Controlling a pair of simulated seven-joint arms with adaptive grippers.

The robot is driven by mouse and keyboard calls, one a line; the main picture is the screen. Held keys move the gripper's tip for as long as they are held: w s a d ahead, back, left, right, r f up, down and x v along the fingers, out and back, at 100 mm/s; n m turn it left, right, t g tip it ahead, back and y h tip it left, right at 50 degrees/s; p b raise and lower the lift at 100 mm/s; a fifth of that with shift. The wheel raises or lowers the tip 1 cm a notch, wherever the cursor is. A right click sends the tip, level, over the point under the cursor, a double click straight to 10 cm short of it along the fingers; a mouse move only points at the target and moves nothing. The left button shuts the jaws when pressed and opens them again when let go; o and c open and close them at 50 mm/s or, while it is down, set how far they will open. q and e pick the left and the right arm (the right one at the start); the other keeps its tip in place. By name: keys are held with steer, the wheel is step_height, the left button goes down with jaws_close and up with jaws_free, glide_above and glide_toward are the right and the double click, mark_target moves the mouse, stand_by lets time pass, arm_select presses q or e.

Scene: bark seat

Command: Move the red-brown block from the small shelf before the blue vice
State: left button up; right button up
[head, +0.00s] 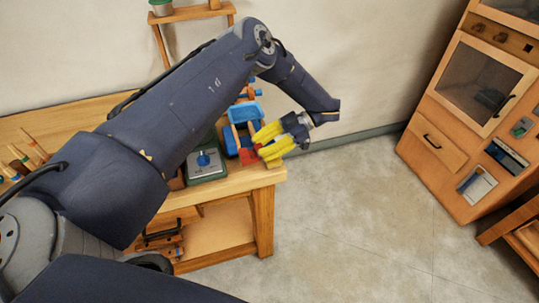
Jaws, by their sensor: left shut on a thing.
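The blue vice (243,113) stands on the wooden workbench near its right end, partly hidden behind my left arm. My left gripper (261,146), with yellow fingers, is at the right front of the vice, low over the bench's corner. It is shut on the red-brown block (250,156), which shows as a red patch at the fingertips. Whether the block touches the bench top is hard to tell. The small shelf (192,14) is on the wall at the top, with a green pot on it. My right gripper is out of view.
A grey-green device with a blue knob (206,163) sits left of the vice. Wooden-handled tools (28,156) stand at the bench's left. A wooden cabinet (470,110) is at the right. The floor between is clear.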

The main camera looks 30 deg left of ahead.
mark_target(263, 169)
arm_select(q)
steer(key=shift+f, duration=3.05)
steer(key=shift+w+d, duration=0.1)
steer(key=shift+w, duration=0.05)
steer(key=shift+f, duration=0.4)
steer(key=o, duration=1.6)
steer(key=shift+o, duration=0.2)
steer(key=shift+r, duration=0.15)
steer(key=shift+r, duration=3.35)
